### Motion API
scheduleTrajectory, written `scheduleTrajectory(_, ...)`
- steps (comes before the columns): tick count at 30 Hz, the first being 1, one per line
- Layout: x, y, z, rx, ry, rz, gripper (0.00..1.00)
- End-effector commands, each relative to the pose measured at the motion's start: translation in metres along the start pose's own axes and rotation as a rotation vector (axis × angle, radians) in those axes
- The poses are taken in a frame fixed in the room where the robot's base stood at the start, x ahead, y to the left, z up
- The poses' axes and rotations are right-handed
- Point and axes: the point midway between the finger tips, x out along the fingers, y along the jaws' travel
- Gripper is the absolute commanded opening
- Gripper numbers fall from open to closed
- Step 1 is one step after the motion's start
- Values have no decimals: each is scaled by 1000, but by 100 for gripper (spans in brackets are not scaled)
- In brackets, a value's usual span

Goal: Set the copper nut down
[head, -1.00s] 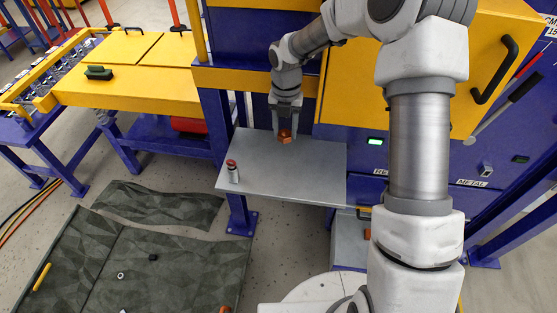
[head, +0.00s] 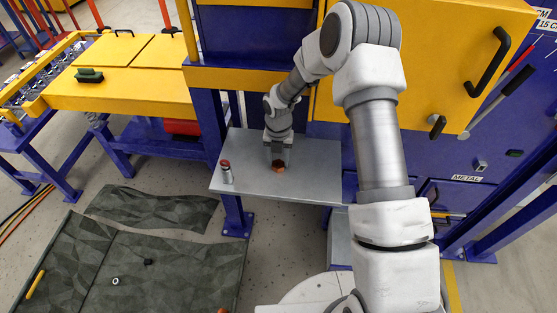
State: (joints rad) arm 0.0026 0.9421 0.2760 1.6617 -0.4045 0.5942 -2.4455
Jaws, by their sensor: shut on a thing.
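The copper nut (head: 278,167) is an orange-brown piece at the fingertips of my gripper (head: 277,162). My gripper points down and is shut on the nut, low over the grey metal shelf (head: 310,183). I cannot tell whether the nut touches the shelf surface. The fingers hide part of the nut.
A small canister with a red top (head: 227,172) stands near the left edge of the shelf. A yellow-and-blue machine rises behind. Dark mats (head: 150,205) with a few small items lie on the floor at left. The shelf's right part is clear.

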Motion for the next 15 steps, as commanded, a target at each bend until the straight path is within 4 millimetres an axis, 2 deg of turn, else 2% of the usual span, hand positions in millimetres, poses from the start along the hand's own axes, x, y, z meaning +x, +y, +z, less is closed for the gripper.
scheduleTrajectory(7, 4, 0, 0, 0, 0, 0, 0)
scheduleTrajectory(8, 3, 0, 0, 0, 0, 0, 52)
scheduleTrajectory(12, 2, 0, 0, 0, 0, 0, 77)
scheduleTrajectory(15, 2, 0, 0, 0, 0, 0, 77)
